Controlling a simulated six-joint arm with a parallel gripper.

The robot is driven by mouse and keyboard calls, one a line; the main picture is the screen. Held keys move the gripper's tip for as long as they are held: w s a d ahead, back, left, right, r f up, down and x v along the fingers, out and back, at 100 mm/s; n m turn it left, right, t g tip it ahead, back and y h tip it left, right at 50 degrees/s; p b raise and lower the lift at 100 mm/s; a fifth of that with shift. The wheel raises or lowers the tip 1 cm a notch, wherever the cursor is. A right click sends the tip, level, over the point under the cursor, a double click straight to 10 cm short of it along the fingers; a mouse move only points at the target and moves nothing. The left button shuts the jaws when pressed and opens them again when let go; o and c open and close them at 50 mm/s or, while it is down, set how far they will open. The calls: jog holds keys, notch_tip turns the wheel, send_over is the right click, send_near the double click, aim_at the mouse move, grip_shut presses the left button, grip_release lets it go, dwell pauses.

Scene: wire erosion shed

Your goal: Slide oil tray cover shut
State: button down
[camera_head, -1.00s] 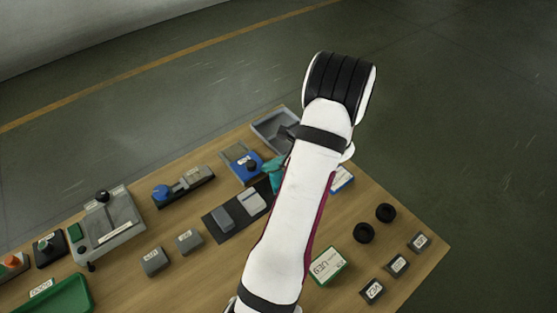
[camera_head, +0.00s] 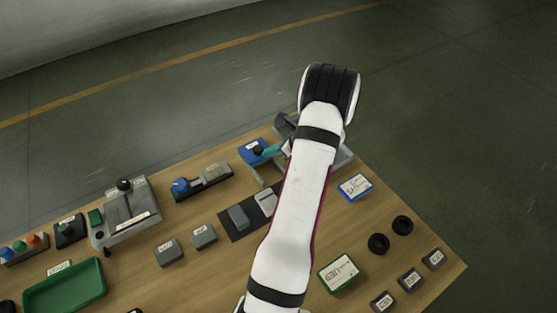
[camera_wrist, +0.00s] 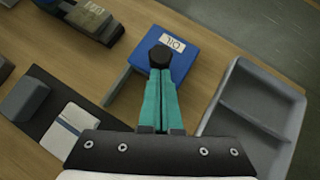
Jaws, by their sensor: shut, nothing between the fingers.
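The blue oil tray cover (camera_wrist: 190,62), labelled OIL, lies flat near the table's far edge. It also shows in the head view (camera_head: 246,155). A black knob (camera_wrist: 161,56) stands on it. Grey rails (camera_wrist: 118,88) extend from its near side with bare wood visible beside them. My gripper (camera_wrist: 160,73) is shut and empty, with its teal fingertips at the near side of the knob. They look in contact, but I cannot tell for certain. In the head view my arm hides part of the tray area. No open tray shows beside the cover.
A grey two-compartment bin (camera_wrist: 250,105) stands right of my fingers. A blue-and-grey device (camera_head: 203,182) sits left of the cover. A blue-edged card (camera_head: 355,187) and black rings (camera_head: 379,243) lie to the right.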

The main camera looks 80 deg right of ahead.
jog(key=shift+w+d, duration=0.15)
jog(key=shift+w, duration=0.1)
jog(key=v, duration=1)
jog(key=w+a+r+n+g+y, duration=0.1)
jog(key=w+a+r+n+y, duration=0.2)
jog(key=w+a+r+n, duration=0.55)
jog(key=w+a+r+n+g+y, duration=0.1)
jog(key=w+a+n+g+y, duration=0.3)
jog(key=w+a, duration=0.8)
jog(key=s+a+r+n+g, duration=0.1)
jog(key=s+a+r+n, duration=0.1)
jog(key=a+n, duration=1.3)
jog(key=s+a+n+g+h, duration=0.2)
jog(key=s+a+n, duration=0.4)
jog(key=s+a, duration=0.4)
jog(key=a, duration=0.2)
jog(key=shift+s+a+f+n+g, duration=0.15)
jog(key=shift+s+a+n+g, duration=0.15)
jog(key=shift+n+g, duration=0.1)
